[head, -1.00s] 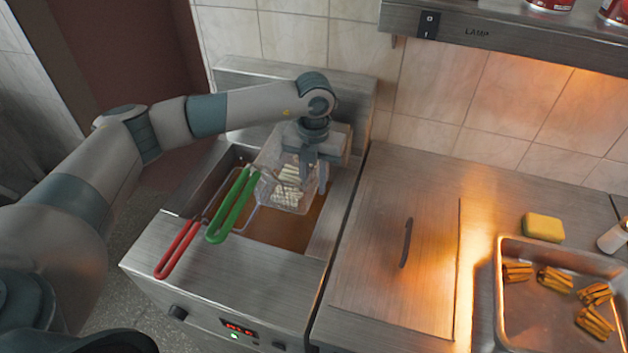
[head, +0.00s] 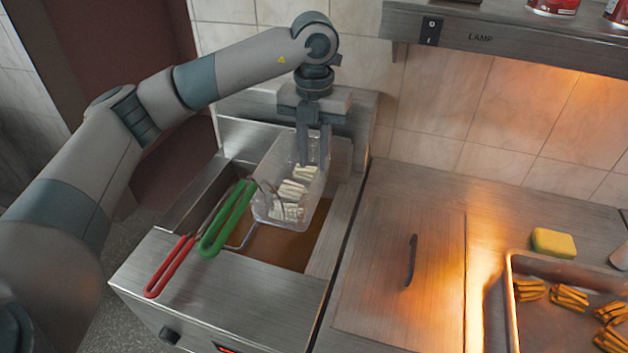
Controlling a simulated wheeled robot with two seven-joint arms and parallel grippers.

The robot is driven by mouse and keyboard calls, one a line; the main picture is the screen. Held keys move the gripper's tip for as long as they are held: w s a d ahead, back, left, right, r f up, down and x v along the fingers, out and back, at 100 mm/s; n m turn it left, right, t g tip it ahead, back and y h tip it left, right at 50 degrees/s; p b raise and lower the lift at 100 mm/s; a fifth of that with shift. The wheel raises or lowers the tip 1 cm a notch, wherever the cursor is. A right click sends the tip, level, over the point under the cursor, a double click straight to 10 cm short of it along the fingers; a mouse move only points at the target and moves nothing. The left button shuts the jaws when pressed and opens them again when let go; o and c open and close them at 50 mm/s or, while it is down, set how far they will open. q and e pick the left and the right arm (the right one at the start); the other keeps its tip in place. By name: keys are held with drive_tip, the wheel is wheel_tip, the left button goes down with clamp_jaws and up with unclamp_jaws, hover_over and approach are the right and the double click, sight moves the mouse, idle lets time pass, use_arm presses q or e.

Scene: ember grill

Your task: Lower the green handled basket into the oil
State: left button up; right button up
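The green handled basket (head: 262,206) is a wire basket with pale sticks (head: 292,190) in it, at the fryer. Its green handle (head: 228,219) points toward the front left. Brown oil (head: 280,248) shows in front of and below the basket; I cannot tell whether the basket's bottom touches it. My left gripper (head: 314,160) points down at the basket's far end, its two fingers apart with nothing visible between them. Its fingertips overlap the basket's far rim in the picture; contact is unclear. My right gripper is not in view.
A red handle (head: 170,266) lies left of the green one. A flat metal lid (head: 400,260) with a dark handle covers the counter right of the fryer. A tray (head: 510,300) of browned sticks and a yellow sponge (head: 553,243) are further right. A lamp shelf (head: 520,45) hangs above.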

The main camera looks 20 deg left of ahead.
use_arm(q)
drive_tip(key=shift+r+b, duration=0.5)
drive_tip(key=shift+r, duration=2.1)
